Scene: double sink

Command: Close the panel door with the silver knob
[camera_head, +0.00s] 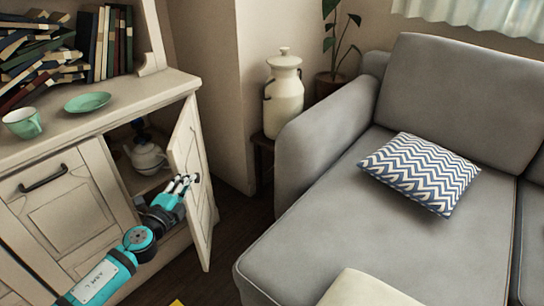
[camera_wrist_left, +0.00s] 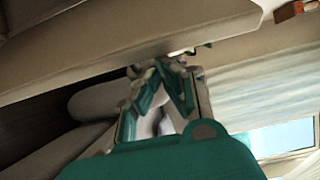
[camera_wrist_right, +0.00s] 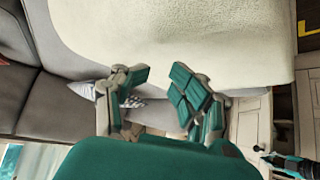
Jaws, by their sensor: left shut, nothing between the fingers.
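The panel door (camera_head: 202,215) of the cream cabinet stands open, swung outward at the right end of the cabinet. A small dark-looking knob (camera_head: 196,178) shows on it, close to my fingertips. My left gripper (camera_head: 184,181) is shut and empty in front of the door near its free edge; I cannot tell whether it touches. In the left wrist view the shut fingers (camera_wrist_left: 165,72) are close under a pale panel surface (camera_wrist_left: 130,45). My right gripper (camera_wrist_right: 160,88) is open and empty in the right wrist view, and is outside the head view.
A white teapot (camera_head: 146,156) stands inside the open cabinet. A green cup (camera_head: 22,122), a plate (camera_head: 88,102) and books are on top. A grey sofa (camera_head: 330,240) with a zigzag cushion (camera_head: 420,173) stands to the right, with a narrow floor strip (camera_head: 240,215) between.

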